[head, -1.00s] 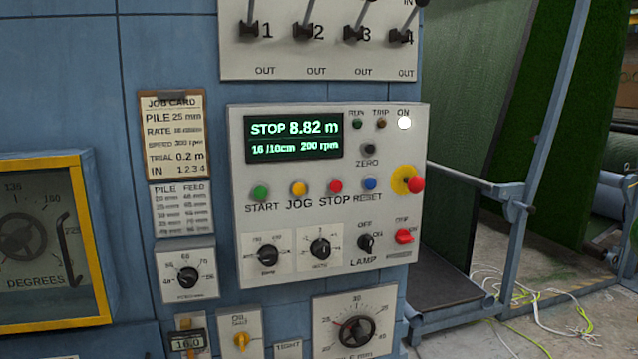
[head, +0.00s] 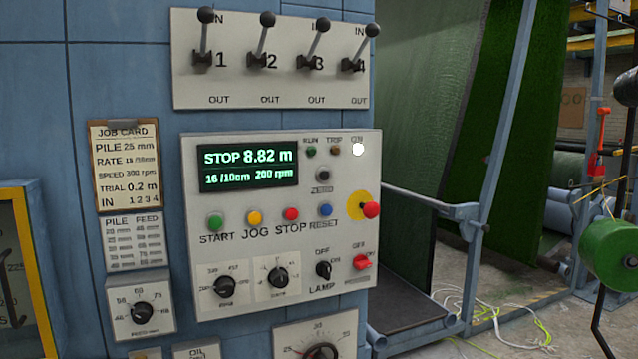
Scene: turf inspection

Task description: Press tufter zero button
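The black ZERO button (head: 323,174) sits on the tufter control panel (head: 190,262), right of the display and above the ZERO label. The display (head: 247,170) reads STOP 8.82 m, 16 /10cm, 200 rpm. The ON lamp (head: 358,149) is lit white; the RUN lamp (head: 311,151) and TRIP lamp (head: 335,150) look unlit. Below are the green START (head: 215,222), yellow JOG (head: 254,218), red STOP (head: 291,214) and blue RESET (head: 326,210) buttons. A red mushroom button (head: 371,210) on a yellow disc stands out at the right. Neither of my grippers is in view.
A job card (head: 127,150) and a yellow-framed gauge (head: 20,280) are at left. Blue frame posts (head: 505,120), green turf (head: 500,140) and loose cables (head: 500,310) are at right.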

